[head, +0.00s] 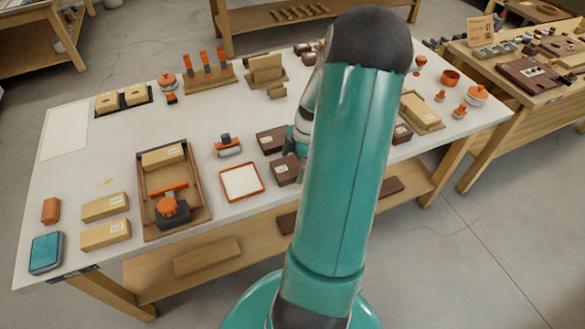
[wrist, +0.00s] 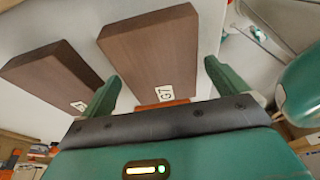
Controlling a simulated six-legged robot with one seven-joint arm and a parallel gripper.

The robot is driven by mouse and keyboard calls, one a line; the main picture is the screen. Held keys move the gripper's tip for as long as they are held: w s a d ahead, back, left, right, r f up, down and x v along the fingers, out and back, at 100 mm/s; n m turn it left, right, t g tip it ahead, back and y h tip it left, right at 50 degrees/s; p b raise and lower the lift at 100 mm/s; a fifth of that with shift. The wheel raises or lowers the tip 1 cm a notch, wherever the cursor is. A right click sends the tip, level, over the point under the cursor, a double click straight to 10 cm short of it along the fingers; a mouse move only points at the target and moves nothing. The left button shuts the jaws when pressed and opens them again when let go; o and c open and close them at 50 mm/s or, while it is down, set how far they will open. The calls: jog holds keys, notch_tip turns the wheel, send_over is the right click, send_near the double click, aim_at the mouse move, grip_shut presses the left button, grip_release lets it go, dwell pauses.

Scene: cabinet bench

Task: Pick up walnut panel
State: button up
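In the wrist view, a dark brown walnut panel (wrist: 152,52) with a white label reading G7 lies between the fingers of my gripper (wrist: 163,74). The two green fingers are spread, one on each side of its near end, and a gap shows on both sides. A second brown panel (wrist: 54,76) lies to the left, outside the fingers. In the head view, two dark brown blocks, an upper one (head: 271,140) and a lower one (head: 286,169), lie on the bench just left of my arm.
An orange piece (wrist: 165,103) shows at the near end of the labelled panel. On the white bench (head: 120,170) are a white square tray (head: 241,182), a wooden tray (head: 150,206), tan blocks (head: 105,207) and an orange-pegged rack (head: 207,75). Another brown block (head: 402,133) is right of my arm.

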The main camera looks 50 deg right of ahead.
jog(key=c, duration=0.9)
jog(key=shift+r, duration=0.1)
